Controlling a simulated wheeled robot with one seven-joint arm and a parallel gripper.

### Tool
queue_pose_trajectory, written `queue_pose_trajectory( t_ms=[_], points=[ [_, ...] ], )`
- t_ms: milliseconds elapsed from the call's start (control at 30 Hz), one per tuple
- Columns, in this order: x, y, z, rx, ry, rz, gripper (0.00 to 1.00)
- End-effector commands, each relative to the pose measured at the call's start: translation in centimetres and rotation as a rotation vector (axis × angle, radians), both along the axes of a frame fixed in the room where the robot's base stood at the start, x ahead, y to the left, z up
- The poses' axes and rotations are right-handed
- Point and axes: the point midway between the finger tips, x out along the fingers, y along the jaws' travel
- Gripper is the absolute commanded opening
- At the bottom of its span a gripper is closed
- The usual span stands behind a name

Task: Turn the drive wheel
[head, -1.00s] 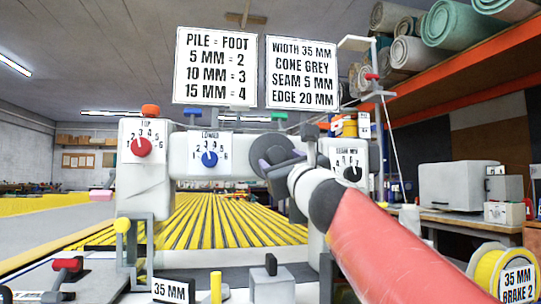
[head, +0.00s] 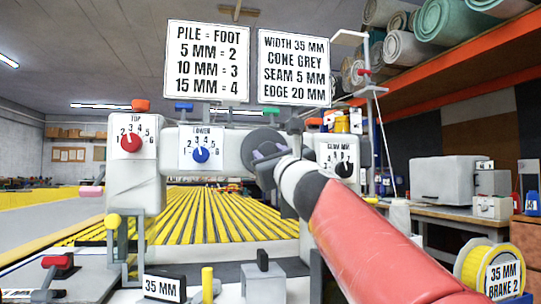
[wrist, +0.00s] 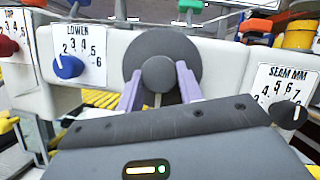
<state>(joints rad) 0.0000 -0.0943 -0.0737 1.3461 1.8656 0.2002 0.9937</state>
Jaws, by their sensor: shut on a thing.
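The drive wheel (head: 258,142) is a dark grey disc on the front of the white sewing machine head. In the wrist view the wheel (wrist: 188,50) faces me, with a round grey hub (wrist: 158,74) at its centre. My gripper (head: 268,156) is at the wheel, its two lilac fingers on either side of the hub. The fingers (wrist: 160,85) also show in the wrist view, shut on the hub. Their tips lie against the wheel's face.
A red dial (head: 131,142), a blue dial (head: 201,155) and a black dial (head: 344,169) sit on the machine front. Two instruction signs (head: 207,62) stand above. A yellow spool (head: 480,262) is at lower right.

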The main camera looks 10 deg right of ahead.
Motion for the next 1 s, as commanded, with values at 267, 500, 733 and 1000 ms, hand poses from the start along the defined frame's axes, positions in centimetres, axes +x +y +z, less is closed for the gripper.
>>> queue_pose_trajectory(
  t_ms=[267,500,733,1000],
  points=[
    [-0.01,-0.15,0.18,-0.096,0.0,-0.002,0.14],
    [0.01,-0.28,0.35,-0.284,0.001,-0.001,0.14],
    [0.0,-0.41,0.46,-0.503,0.001,0.0,0.14],
    [0.04,-0.49,0.62,-0.761,0.001,0.0,0.14]
  ],
)
